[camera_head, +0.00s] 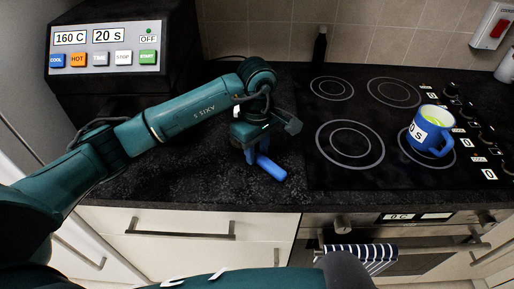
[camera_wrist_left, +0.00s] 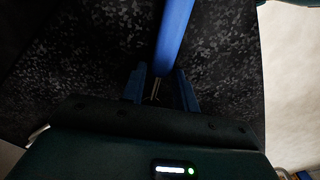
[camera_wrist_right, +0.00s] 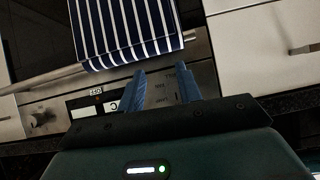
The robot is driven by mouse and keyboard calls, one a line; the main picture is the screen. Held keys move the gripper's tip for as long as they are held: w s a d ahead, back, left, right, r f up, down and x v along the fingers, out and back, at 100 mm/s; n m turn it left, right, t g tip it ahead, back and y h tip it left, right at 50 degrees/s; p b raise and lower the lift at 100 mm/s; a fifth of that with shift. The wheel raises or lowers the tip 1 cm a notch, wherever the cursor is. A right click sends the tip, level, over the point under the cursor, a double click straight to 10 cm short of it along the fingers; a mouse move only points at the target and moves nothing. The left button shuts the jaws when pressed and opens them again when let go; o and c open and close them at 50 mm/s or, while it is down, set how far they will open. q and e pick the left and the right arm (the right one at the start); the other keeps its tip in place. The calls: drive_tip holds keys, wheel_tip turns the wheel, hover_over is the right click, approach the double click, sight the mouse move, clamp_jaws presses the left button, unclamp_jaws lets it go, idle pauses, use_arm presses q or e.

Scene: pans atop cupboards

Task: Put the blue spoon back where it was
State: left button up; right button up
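The blue spoon (camera_head: 271,168) lies on the dark speckled counter, left of the hob, with its blue handle pointing toward the front edge. My left gripper (camera_head: 250,154) is low over its rear part and hides the rest. In the left wrist view the blue handle (camera_wrist_left: 174,35) runs in between the fingertips of my left gripper (camera_wrist_left: 159,78), and a thin metal part shows behind it. The fingers look apart, with a small gap on either side of the handle. My right gripper (camera_wrist_right: 161,78) is open and empty, in front of the oven.
A control box (camera_head: 107,50) stands at the back left. A blue mug (camera_head: 430,130) with green contents stands on the black hob (camera_head: 350,110). A striped towel (camera_wrist_right: 125,30) hangs on the oven handle near my right gripper. Counter (camera_head: 140,182) in front of the box is clear.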

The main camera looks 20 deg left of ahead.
sight(257, 153)
use_arm(q)
drive_tip(key=o, duration=0.3)
use_arm(e)
drive_tip(key=shift+w+a+r, duration=0.1)
drive_tip(key=shift+r, duration=0.25)
use_arm(q)
drive_tip(key=shift+r, duration=0.1)
wheel_tip(257, 153, up, 12)
drive_tip(key=b, duration=0.1)
drive_tip(key=shift+b, duration=0.35)
use_arm(e)
drive_tip(key=shift+a+f, duration=0.25)
drive_tip(key=shift+a, duration=0.05)
